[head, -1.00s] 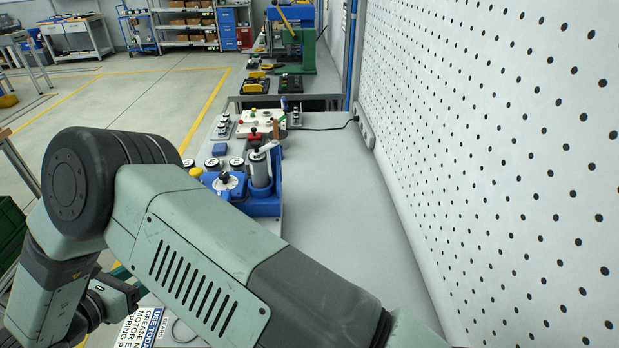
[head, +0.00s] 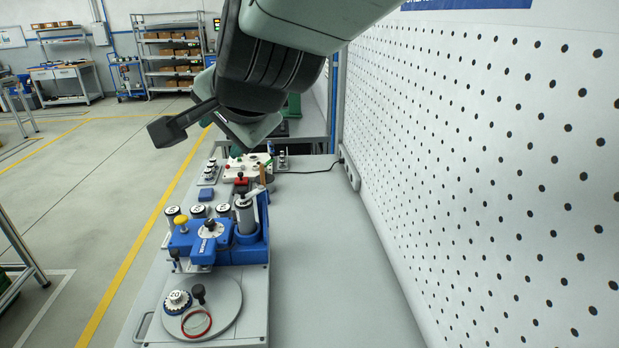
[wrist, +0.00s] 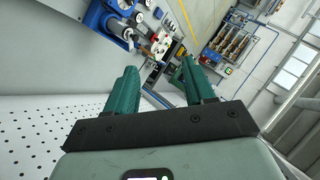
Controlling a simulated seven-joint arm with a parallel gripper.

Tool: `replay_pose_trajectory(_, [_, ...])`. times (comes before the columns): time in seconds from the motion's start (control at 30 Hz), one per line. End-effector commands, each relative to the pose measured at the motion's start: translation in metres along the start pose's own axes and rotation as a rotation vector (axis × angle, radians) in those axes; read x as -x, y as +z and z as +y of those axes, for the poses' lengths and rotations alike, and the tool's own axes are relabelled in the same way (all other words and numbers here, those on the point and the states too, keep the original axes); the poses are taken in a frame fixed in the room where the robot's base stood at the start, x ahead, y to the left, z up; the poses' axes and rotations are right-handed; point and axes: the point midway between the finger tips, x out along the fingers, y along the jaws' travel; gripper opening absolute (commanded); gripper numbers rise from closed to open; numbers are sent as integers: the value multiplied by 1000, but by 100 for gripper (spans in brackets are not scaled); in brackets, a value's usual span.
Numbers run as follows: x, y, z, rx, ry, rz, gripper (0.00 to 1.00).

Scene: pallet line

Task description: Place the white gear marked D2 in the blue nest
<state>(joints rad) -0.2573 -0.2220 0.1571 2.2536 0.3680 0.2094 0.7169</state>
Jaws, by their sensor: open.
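A small gear (head: 177,301) with a white top and dark toothed edge lies on the left of a round grey plate (head: 226,318), at the near end of the bench in the head view. Its mark is small and looks turned, so I cannot read it for certain. A blue fixture (head: 185,242) stands just behind the plate; I cannot tell which part of it is the nest. In the wrist view my gripper (wrist: 160,67) has its two green fingers wide apart with nothing between them.
A dark knob (head: 198,292) and a red ring (head: 196,323) are on the plate beside the gear. A grey cylinder (head: 246,218) stands in the blue fixture, with several white-topped round parts behind. The bench's right side (head: 330,270) is clear up to the perforated wall (head: 480,150).

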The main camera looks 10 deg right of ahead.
Motion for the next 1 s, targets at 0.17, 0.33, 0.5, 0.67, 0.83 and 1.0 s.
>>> replay_pose_trajectory(0.17, [95,-10,101,426,248,-46,54])
replay_pose_trajectory(0.33, [151,3,169,654,415,-146,54])
replay_pose_trajectory(0.5, [172,11,194,731,476,-201,54])
replay_pose_trajectory(0.67, [172,11,195,738,479,-206,54])
replay_pose_trajectory(0.83, [172,11,195,737,478,-205,54])
replay_pose_trajectory(1.0, [172,11,194,736,477,-205,54])
